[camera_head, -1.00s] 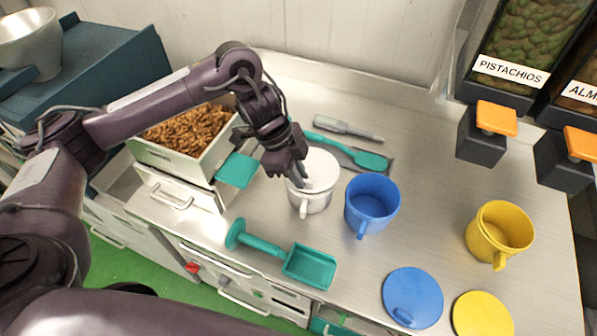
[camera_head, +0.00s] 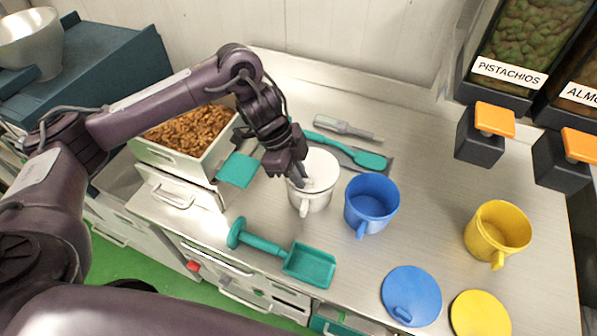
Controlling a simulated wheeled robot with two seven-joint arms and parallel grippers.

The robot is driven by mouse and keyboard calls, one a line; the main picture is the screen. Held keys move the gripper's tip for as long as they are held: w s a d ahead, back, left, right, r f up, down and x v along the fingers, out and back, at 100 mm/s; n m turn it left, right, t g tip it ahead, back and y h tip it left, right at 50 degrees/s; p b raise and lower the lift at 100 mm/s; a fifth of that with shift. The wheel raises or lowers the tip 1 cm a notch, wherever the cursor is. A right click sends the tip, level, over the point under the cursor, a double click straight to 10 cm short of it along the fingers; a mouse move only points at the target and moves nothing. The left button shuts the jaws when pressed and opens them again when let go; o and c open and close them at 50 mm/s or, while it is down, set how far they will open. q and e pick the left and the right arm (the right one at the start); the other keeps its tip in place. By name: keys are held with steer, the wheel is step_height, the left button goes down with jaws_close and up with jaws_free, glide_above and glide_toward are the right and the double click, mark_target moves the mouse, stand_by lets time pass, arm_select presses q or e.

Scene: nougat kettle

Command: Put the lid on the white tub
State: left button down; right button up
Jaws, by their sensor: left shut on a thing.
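The white tub (camera_head: 315,201) stands upright on the metal counter, left of the blue tub, with its handle toward the front. The white lid (camera_head: 322,166) lies over the tub's mouth and looks about level. I cannot tell whether it is fully seated all round. My left gripper (camera_head: 302,179) reaches down from the left and is shut on the lid's knob, which the fingers mostly hide. My right gripper is not in view.
An open blue tub (camera_head: 368,208) stands close on the right, a yellow tub (camera_head: 497,233) farther right. Blue (camera_head: 412,295) and yellow (camera_head: 481,315) lids lie in front. A teal scoop (camera_head: 308,264) and a teal spoon (camera_head: 368,159) lie nearby. A nut bin (camera_head: 185,150) stands left.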

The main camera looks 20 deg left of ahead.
arm_select(q)
steer(key=shift+f, duration=0.3)
stand_by(0.5)
steer(key=shift+f, duration=0.15)
stand_by(0.7)
steer(key=c, duration=0.9)
jaws_free()
steer(key=shift+c, duration=0.2)
steer(key=shift+p, duration=0.3)
steer(key=shift+r+p, duration=3.4)
steer(key=shift+r, duration=0.15)
steer(key=shift+f, duration=0.1)
